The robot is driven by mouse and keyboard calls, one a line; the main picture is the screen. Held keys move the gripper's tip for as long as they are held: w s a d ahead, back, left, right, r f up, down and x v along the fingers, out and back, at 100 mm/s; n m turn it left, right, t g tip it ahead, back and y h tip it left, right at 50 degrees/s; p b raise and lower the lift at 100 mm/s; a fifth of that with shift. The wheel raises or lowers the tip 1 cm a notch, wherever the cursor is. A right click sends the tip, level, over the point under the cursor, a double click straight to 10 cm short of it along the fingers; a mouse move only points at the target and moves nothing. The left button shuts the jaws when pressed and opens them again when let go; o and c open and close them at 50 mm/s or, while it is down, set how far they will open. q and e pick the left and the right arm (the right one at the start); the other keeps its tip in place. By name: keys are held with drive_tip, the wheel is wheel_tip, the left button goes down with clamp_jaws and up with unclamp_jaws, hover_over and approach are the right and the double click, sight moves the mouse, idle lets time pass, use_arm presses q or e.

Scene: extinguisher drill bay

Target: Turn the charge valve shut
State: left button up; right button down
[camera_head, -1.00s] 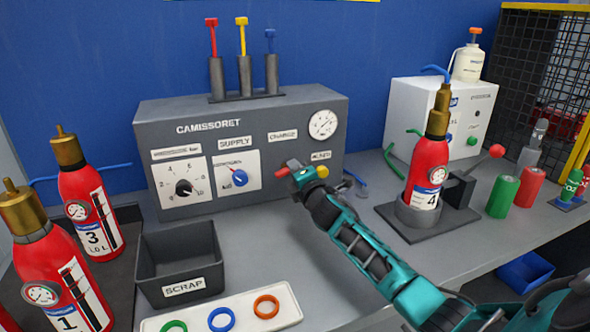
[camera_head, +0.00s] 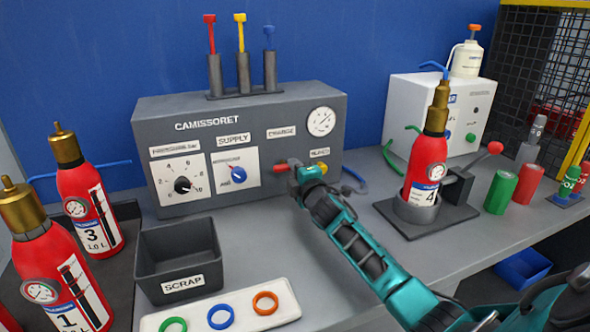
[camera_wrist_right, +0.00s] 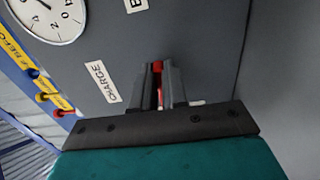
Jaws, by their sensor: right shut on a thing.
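The charge valve's red handle (camera_head: 281,168) sticks out from the front of the grey charging panel, below the CHARGE label (camera_head: 281,132). My right gripper (camera_head: 292,167) is at the handle, and its teal body hides part of it. In the right wrist view its two dark fingers (camera_wrist_right: 159,88) are closed on the red handle (camera_wrist_right: 157,68), which shows as a narrow strip between them. Whether the valve is open or shut I cannot tell. My left gripper is not in view.
A yellow button (camera_head: 320,168) sits just right of my gripper. The supply knob (camera_head: 238,174) is to the left. The scrap bin (camera_head: 178,250) and a tray of rings (camera_head: 285,312) stand in front. A red cylinder (camera_head: 425,165) stands in a holder to the right.

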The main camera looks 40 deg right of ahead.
drive_tip(key=c, duration=1.2)
unclamp_jaws()
drive_tip(key=shift+o, duration=0.2)
drive_tip(key=v, duration=1.3)
drive_tip(key=shift+p, duration=0.35)
drive_tip(key=shift+f, duration=0.1)
